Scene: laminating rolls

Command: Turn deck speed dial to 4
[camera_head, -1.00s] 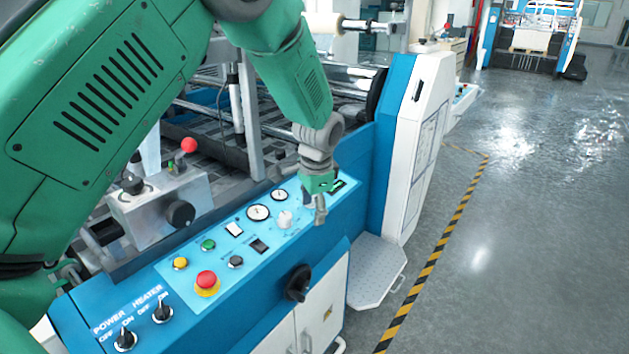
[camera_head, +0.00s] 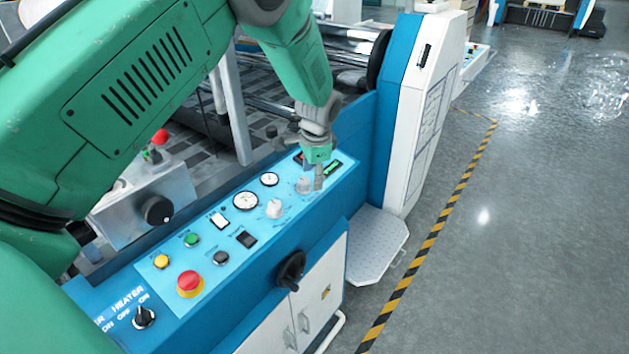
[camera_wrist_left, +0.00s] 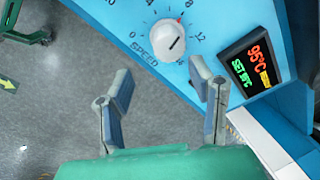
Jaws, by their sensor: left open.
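The white speed dial (camera_head: 303,185) sits near the far end of the blue control panel (camera_head: 225,262), partly beside my left gripper (camera_head: 318,184). In the left wrist view, the dial (camera_wrist_left: 168,40) has "SPEED" printed below it and a numbered scale around it, with a red mark at its upper right. A dark slanted line shows on its face; I cannot tell which number it points to. My left gripper (camera_wrist_left: 160,108) is open and empty, its two fingers apart below the dial and not around it. My right gripper is not in view.
A display (camera_wrist_left: 254,62) reading 95°C is right of the dial. A second white knob (camera_head: 274,208), gauges (camera_head: 245,201), coloured buttons and a red emergency button (camera_head: 190,283) share the panel. A white machine housing (camera_head: 430,110) stands beyond; open floor lies right.

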